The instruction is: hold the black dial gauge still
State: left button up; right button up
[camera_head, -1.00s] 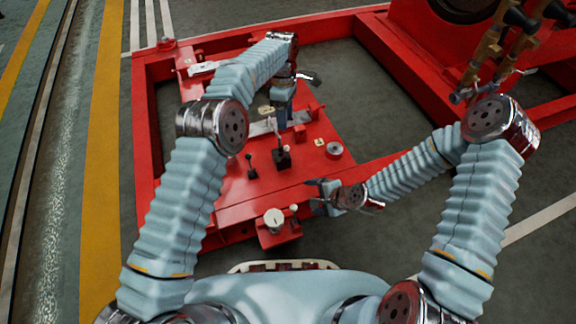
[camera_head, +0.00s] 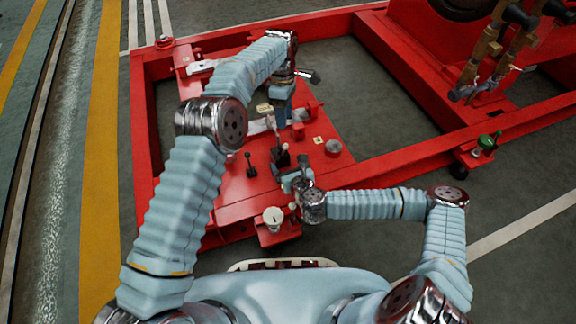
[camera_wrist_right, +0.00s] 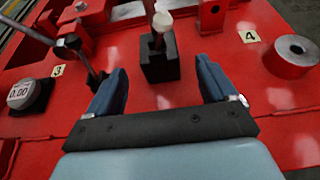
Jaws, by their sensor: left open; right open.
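My right gripper (camera_head: 290,174) is open and low over the red panel. Its two blue fingers (camera_wrist_right: 163,75) point toward a black block with a white-topped stick (camera_wrist_right: 160,58), with nothing clearly between them. The gauge lies outside the left finger, apart from it. My left gripper (camera_head: 283,112) is open, higher up over the panel.
A black lever (camera_head: 250,166) stands left of the block. A round metal-topped red cylinder (camera_head: 334,148) is at the right, near the label 4 (camera_wrist_right: 248,33). A white-topped cylinder (camera_head: 273,217) sits at the panel's front. The red frame (camera_head: 400,165) surrounds open floor.

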aim_at(284, 159)
jog(key=x, duration=0.7)
jog(key=shift+c, duration=0.8)
jog(key=shift+c, duration=0.2)
dwell(0.4)
grip_shut()
dwell(0.8)
